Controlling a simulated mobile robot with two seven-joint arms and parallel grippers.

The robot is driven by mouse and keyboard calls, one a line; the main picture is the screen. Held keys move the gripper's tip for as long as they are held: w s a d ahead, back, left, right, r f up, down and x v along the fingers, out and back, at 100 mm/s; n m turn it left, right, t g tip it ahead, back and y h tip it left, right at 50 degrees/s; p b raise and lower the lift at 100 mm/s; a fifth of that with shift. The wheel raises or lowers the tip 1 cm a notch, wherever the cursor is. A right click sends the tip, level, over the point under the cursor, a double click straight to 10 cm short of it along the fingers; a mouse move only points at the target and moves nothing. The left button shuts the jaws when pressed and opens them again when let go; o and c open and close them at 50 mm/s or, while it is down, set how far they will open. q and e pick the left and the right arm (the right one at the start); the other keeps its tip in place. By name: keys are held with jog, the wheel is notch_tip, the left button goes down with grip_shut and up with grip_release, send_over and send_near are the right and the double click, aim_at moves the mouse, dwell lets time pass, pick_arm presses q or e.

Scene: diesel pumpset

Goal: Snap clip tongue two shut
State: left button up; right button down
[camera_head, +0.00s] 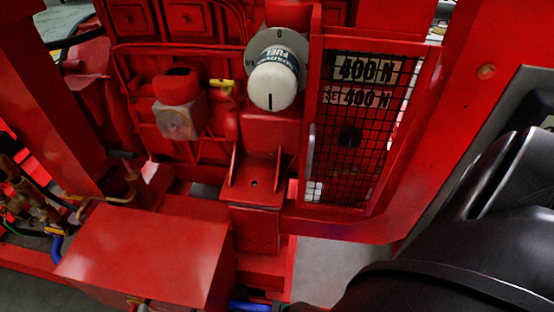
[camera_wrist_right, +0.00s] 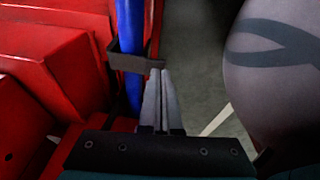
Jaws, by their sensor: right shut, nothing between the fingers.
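In the right wrist view, a dark clip (camera_wrist_right: 128,62) sits around an upright blue hose (camera_wrist_right: 131,20). A short dark tongue runs across the hose to its right, ending near the fingertips. My right gripper (camera_wrist_right: 161,73) is shut and empty, its fingertips at or just beside the tongue's right end; I cannot tell whether they touch. Whether the tongue is latched is too small to tell. In the head view, a bit of blue hose (camera_head: 250,306) shows at the bottom edge, and the clip is hidden. My left gripper is in neither view.
Red panels (camera_wrist_right: 60,70) stand close on the left of the hose in the wrist view. A grey rounded body (camera_wrist_right: 280,70) is close on the right, with grey floor between. The head view shows a red box (camera_head: 150,250), a fuel knob (camera_head: 273,85) and a mesh guard (camera_head: 360,130).

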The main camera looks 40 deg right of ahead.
jog(key=shift+r, duration=0.1)
jog(key=shift+r+p, duration=0.75)
jog(key=shift+p, duration=0.05)
jog(key=shift+r, duration=0.1)
